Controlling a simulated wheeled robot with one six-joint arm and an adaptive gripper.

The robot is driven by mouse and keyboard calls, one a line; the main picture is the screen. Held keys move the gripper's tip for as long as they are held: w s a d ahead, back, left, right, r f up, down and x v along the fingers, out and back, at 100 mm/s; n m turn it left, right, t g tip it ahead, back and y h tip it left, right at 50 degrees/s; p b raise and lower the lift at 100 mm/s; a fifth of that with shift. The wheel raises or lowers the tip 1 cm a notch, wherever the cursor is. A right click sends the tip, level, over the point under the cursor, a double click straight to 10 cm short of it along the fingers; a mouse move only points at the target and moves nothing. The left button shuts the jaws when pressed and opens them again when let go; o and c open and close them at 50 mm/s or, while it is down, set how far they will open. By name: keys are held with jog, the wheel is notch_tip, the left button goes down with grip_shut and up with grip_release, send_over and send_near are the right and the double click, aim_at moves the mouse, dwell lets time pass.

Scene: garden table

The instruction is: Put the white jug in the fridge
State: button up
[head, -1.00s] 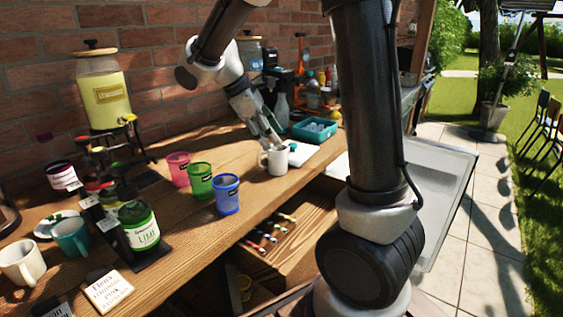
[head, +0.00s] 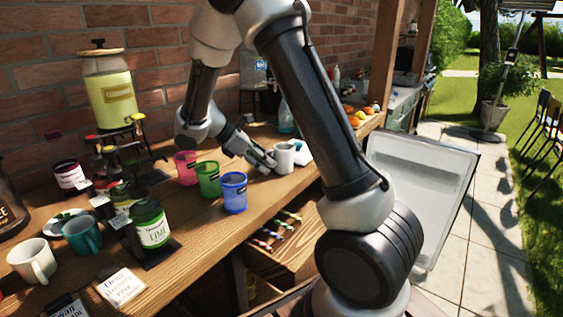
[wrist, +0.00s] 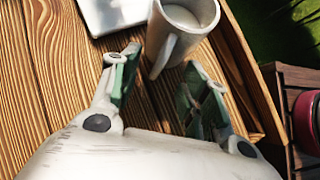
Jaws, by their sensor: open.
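The white jug (head: 286,158) stands upright on the wooden counter, right of the blue cup. In the wrist view the jug (wrist: 190,20) is just beyond my fingers, its handle turned towards them and its inside pale. My gripper (head: 264,162) is low over the counter on the jug's left side. In the wrist view my gripper (wrist: 162,70) is open, and the handle lies near the gap between its fingertips. I cannot tell whether they touch it. An open door with a pale inner panel (head: 422,185), seemingly the fridge's, stands right of the counter; the fridge interior is hidden.
Pink (head: 186,168), green (head: 208,180) and blue (head: 233,193) cups stand left of my gripper. A white item (wrist: 110,14) lies beside the jug. An open drawer (head: 285,250) with several colourful-handled utensils juts out below the counter edge. My arm blocks part of the view.

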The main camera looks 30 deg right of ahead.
jog(key=shift+d, duration=0.1)
jog(key=shift+c, duration=0.5)
grip_shut()
jog(key=shift+r, duration=0.15)
